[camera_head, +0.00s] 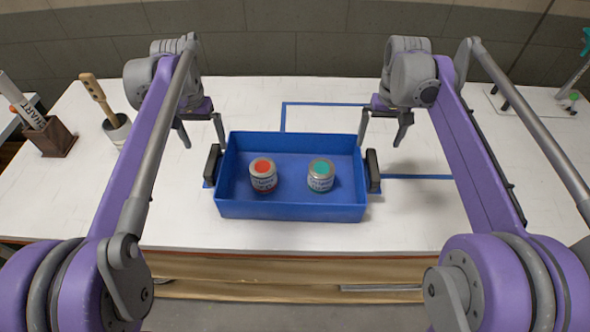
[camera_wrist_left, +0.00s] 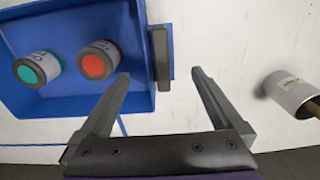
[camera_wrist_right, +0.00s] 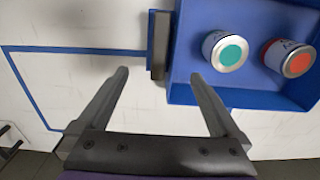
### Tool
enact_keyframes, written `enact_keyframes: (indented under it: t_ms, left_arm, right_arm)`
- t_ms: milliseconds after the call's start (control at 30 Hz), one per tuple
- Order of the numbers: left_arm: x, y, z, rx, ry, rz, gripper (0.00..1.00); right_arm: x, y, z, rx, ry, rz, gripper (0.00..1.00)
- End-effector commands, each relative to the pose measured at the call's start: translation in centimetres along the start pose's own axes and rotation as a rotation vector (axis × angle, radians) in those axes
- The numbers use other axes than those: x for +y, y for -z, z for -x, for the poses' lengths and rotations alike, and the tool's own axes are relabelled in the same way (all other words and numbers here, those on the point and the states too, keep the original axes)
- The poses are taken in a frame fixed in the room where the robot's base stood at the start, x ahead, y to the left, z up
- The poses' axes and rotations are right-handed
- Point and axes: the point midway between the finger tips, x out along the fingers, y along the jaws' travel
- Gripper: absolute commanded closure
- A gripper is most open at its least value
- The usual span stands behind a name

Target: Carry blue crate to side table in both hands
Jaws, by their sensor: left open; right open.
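The blue crate (camera_head: 290,210) sits on the white table, with a dark handle on its left end (camera_head: 212,165) and on its right end (camera_head: 373,170). Inside stand a jar with a red top (camera_head: 263,176) and a jar with a green top (camera_head: 321,176). My left gripper (camera_head: 203,135) is open and empty by the crate's left end; in the left wrist view the left handle (camera_wrist_left: 161,58) lies ahead between its fingers. My right gripper (camera_head: 381,135) is open and empty by the right end; in the right wrist view the right handle (camera_wrist_right: 159,45) lies ahead between its fingers.
A white cup (camera_head: 117,128) with a wooden-handled tool and a brown holder (camera_head: 52,138) with tubes stand at the left. Blue tape lines (camera_head: 418,177) mark the white table (camera_head: 300,235). A stand (camera_head: 566,97) is at the far right.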

Motion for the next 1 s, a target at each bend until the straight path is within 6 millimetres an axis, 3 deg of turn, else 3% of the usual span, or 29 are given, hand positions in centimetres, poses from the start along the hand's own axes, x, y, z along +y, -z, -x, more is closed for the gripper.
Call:
enact_keyframes:
  t_ms: [333,700,1000]
  left_arm:
    - [0.0,0.0,-1.2,0.002,0.000,0.000,0.00]
    - [0.0,0.0,-7.6,0.003,0.001,0.000,0.00]
    - [0.0,0.0,-10.6,0.004,0.001,0.001,0.00]
  right_arm:
    - [0.0,0.0,-1.2,0.001,0.000,0.000,0.00]
    - [0.0,0.0,-7.6,0.002,0.000,0.000,0.00]
    - [0.0,0.0,-10.6,0.002,0.000,0.000,0.00]
